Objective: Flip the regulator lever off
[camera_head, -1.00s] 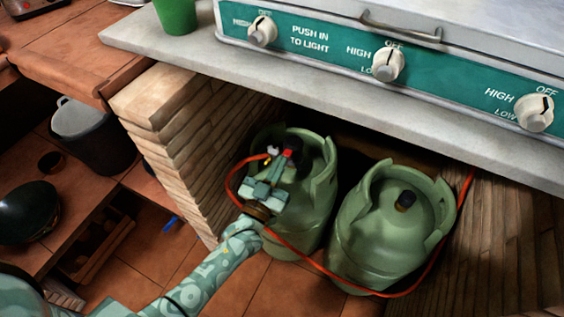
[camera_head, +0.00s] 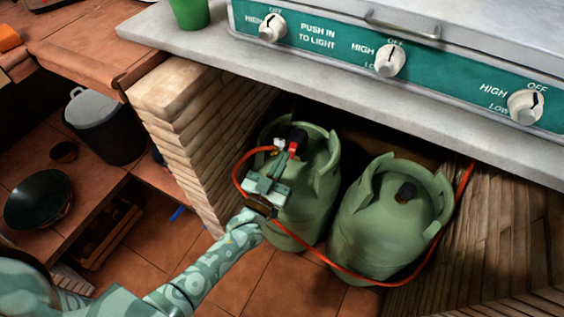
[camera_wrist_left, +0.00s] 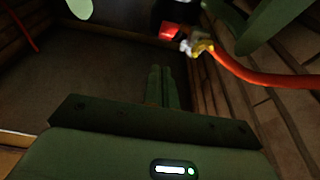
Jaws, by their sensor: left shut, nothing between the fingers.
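The regulator (camera_head: 280,146) sits on top of the left green gas cylinder (camera_head: 314,190), under the counter. Its red lever (camera_head: 294,150) shows just beyond my left fingertips. In the wrist view the red lever (camera_wrist_left: 170,31) and the brass and white fitting (camera_wrist_left: 196,45) are at the top, ahead of the fingers. My left gripper (camera_head: 281,161) is shut and empty, close below the regulator; its thin fingers also show in the wrist view (camera_wrist_left: 161,72). A small gap shows between fingertips and lever there. I cannot tell the lever's exact position. My right gripper is out of view.
An orange hose (camera_head: 355,276) runs from the regulator around the second green cylinder (camera_head: 388,225). A brick pillar (camera_head: 185,135) stands close on the left and the counter edge (camera_head: 340,85) hangs overhead. Open tiled floor (camera_head: 240,290) lies in front.

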